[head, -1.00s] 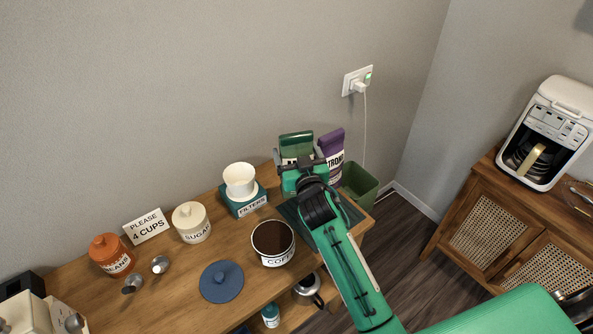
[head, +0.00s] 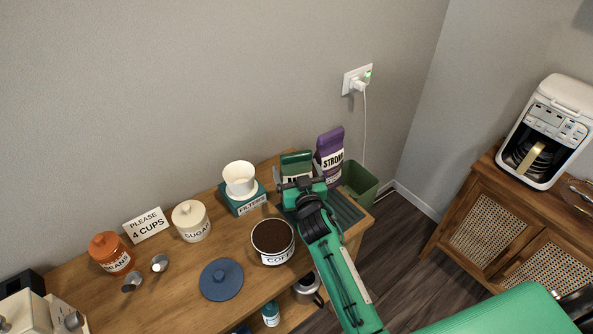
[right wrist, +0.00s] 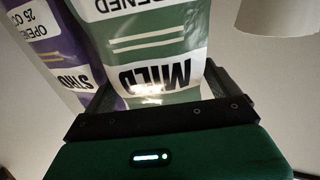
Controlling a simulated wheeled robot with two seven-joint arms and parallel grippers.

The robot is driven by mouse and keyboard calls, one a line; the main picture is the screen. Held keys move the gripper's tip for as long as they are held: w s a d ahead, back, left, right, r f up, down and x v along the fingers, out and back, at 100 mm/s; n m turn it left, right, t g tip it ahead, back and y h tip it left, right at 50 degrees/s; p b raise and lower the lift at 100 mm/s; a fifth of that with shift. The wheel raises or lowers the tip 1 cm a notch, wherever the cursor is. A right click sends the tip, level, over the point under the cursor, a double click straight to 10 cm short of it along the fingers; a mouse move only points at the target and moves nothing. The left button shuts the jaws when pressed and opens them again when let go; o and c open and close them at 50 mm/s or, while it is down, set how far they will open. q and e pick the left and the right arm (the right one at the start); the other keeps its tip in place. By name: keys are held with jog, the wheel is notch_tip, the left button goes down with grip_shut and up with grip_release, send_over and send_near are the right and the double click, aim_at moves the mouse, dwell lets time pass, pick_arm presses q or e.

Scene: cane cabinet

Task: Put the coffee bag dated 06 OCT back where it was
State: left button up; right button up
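The green coffee bag labelled MILD (head: 297,163) is between the fingers of my right gripper (head: 302,186), at the back right of the wooden counter. In the right wrist view the fingers flank the green bag (right wrist: 150,50). Its word OPENED shows there, but the date is out of frame. The purple bag labelled STRONG (head: 329,160) stands upright just right of it. In the right wrist view the purple bag (right wrist: 55,50) shows OPENED and a partly cut-off date that looks like 25 or 26 OC. Whether the green bag's base touches the counter is hidden. My left gripper is out of view.
A filters box (head: 246,206) with a white dripper (head: 239,178) stands close left of the green bag. An open coffee canister (head: 272,240) is nearer, its blue lid (head: 221,280) beside it. A dark ribbed mat (head: 346,208) lies at the counter's right end, before a green bin (head: 360,185).

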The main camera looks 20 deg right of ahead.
jog(key=shift+o, duration=0.3)
jog(key=shift+r, duration=0.25)
jog(key=shift+s+f, duration=0.2)
jog(key=shift+s, duration=0.15)
jog(key=s+b, duration=0.2)
jog(key=s, duration=0.9)
jog(key=shift+s+a, duration=0.15)
jog(key=shift+a, duration=0.1)
jog(key=shift+r, duration=0.1)
